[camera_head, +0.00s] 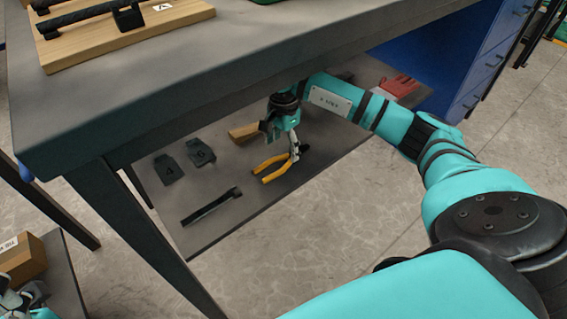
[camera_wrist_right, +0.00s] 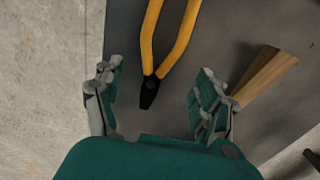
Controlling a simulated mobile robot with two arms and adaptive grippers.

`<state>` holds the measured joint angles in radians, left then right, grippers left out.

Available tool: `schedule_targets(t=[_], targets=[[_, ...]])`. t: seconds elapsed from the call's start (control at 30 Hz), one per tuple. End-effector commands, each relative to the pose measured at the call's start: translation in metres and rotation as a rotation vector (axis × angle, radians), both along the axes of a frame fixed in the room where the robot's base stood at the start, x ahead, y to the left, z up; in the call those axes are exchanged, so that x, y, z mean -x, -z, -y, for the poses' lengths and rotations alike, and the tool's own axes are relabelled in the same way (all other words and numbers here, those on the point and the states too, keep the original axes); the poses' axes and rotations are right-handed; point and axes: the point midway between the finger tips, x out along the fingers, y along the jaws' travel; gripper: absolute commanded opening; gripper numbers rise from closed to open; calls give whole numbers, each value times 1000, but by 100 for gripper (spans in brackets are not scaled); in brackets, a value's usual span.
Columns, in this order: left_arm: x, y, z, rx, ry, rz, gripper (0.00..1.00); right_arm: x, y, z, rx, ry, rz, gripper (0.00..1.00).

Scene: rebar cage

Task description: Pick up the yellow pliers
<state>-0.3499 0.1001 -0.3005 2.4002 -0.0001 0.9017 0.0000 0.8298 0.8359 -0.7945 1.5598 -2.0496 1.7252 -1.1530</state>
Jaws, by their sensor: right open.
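The yellow pliers (camera_head: 272,168) lie on the grey lower shelf under the table, with yellow handles and a dark head. My right gripper (camera_head: 294,150) reaches down over the shelf at the head end of the pliers and partly covers it. In the right wrist view the pliers (camera_wrist_right: 150,45) point their dark tip between the open fingers of my right gripper (camera_wrist_right: 157,78), with space on both sides and nothing gripped. Grey and black parts at the lower left edge of the head view may be my left gripper (camera_head: 22,300); they are cut off and unclear.
A wooden-coloured piece (camera_head: 243,132) lies beside the pliers and near a finger in the right wrist view (camera_wrist_right: 262,77). Black plates (camera_head: 168,168) and a black bar (camera_head: 211,207) are on the shelf. The tabletop (camera_head: 240,75) overhangs it; a red item (camera_head: 400,85) lies farther back.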

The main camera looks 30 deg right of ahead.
Motion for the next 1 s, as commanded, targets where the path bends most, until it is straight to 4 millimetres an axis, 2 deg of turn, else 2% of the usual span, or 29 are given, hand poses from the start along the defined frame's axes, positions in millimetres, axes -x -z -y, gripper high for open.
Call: schedule_targets(t=[0.03,0.13,0.23,0.5,1.0], targets=[[0,8,0,0,0,-1,64,2,12,-1,-2,-1,-2,73],[-1,18,0,-1,0,0,64,4,29,-3,-1,-1,-3,73],[-3,11,1,-2,-2,28,64,4,41,-2,-1,0,-3,73],[-4,7,1,-4,-2,35,64,3,44,-2,0,0,-1,73],[-4,7,1,-4,-1,35,64,3,44,-2,0,0,-1,9]])
